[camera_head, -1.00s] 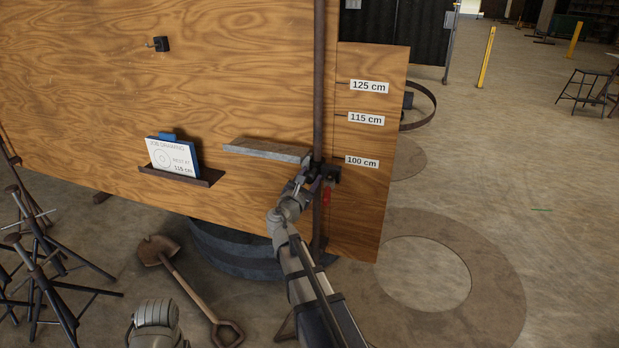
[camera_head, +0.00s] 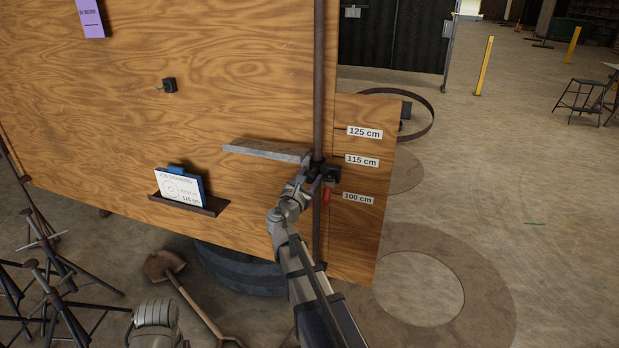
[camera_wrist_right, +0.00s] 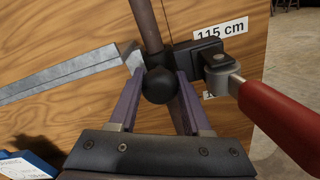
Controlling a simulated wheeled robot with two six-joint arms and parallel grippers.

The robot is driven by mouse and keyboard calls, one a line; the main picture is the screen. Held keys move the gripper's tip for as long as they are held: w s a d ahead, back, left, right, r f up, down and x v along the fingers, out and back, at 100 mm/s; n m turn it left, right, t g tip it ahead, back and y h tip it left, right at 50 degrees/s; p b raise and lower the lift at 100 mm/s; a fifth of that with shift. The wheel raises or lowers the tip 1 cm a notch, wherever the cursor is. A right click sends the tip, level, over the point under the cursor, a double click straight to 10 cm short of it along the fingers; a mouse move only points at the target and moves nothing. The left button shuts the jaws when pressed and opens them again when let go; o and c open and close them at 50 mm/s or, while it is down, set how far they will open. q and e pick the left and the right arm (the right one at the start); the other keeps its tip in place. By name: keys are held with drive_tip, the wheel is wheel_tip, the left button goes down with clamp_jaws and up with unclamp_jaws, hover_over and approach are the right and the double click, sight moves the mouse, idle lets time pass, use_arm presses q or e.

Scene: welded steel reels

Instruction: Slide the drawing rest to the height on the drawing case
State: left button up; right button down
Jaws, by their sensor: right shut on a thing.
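The drawing rest (camera_head: 268,150) is a grey ledge on a dark vertical post (camera_head: 319,70) in front of a wooden board. Its black clamp block (camera_head: 330,174) sits just below the 115 cm label (camera_head: 362,160) and above the 100 cm label (camera_head: 358,198). My right gripper (camera_head: 314,172) is at the clamp; in the right wrist view its fingers close around a black ball knob (camera_wrist_right: 160,85). A red handle (camera_wrist_right: 280,115) sticks out beside it. The blue drawing case (camera_head: 180,187), with a white card reading 115 cm, stands in a brown tray (camera_head: 205,206). My left gripper is out of view.
The wooden board (camera_head: 120,100) carries a small black hook (camera_head: 169,85) and a purple sheet (camera_head: 91,17). The 125 cm label (camera_head: 364,132) is higher on the scale. Dark stands (camera_head: 50,290) and a shovel (camera_head: 165,266) are at lower left. The floor at right is mostly clear.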

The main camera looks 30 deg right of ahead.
drive_tip(key=shift+r, duration=0.2)
drive_tip(key=shift+c, duration=1.7)
unclamp_jaws()
drive_tip(key=v, duration=0.7)
drive_tip(key=shift+s+a, duration=0.25)
drive_tip(key=shift+s, duration=0.05)
